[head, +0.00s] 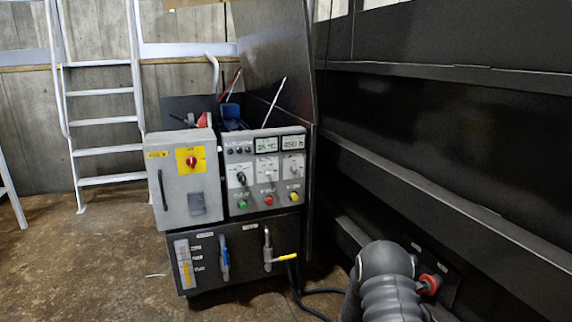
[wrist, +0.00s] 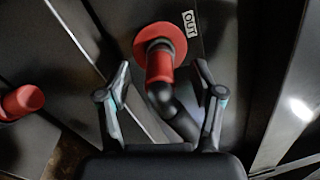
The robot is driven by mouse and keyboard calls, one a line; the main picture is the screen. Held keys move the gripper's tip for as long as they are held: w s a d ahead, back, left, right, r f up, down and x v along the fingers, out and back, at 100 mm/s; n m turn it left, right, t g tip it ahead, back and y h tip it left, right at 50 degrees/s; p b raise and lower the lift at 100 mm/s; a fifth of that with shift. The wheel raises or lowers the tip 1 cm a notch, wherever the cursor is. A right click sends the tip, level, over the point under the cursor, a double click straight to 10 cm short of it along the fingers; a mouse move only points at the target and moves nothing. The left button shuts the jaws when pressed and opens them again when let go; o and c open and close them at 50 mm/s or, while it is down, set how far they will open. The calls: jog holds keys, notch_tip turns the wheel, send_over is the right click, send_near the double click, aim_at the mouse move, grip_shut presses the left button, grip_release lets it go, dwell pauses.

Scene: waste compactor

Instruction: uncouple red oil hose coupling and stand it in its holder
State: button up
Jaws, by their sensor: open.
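A red hose coupling (wrist: 160,66) sits on a round red flange (wrist: 153,38) on a dark panel in the wrist view, under an "OUT" label (wrist: 190,22). A black hose (wrist: 178,112) bends away from its near end. My gripper (wrist: 162,71) is open, with one finger on each side of the coupling; visible gaps separate the fingers from it. A second red fitting (wrist: 22,100) shows at the left edge. In the head view a red fitting (head: 430,284) shows beside my arm, which hides part of the panel. I cannot identify the holder.
In the head view a grey control cabinet (head: 181,185) with levers below stands left of centre. Black cables (head: 318,291) lie on the floor beside it. A dark ribbed wall (head: 455,170) fills the right side. Open floor (head: 75,265) lies at left, before a ladder (head: 100,120).

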grip_shut()
jog(key=shift+s+a, duration=0.1)
jog(key=shift+a, duration=0.2)
dwell(0.3)
jog(key=shift+a, duration=0.2)
dwell(0.5)
jog(key=shift+r+p+v, duration=0.15)
jog(key=shift+p+v, duration=0.1)
jog(key=shift+v, duration=1.2)
jog(key=shift+r+p+v, duration=0.15)
jog(key=shift+p+v, duration=0.05)
jog(key=shift+v, duration=1.3)
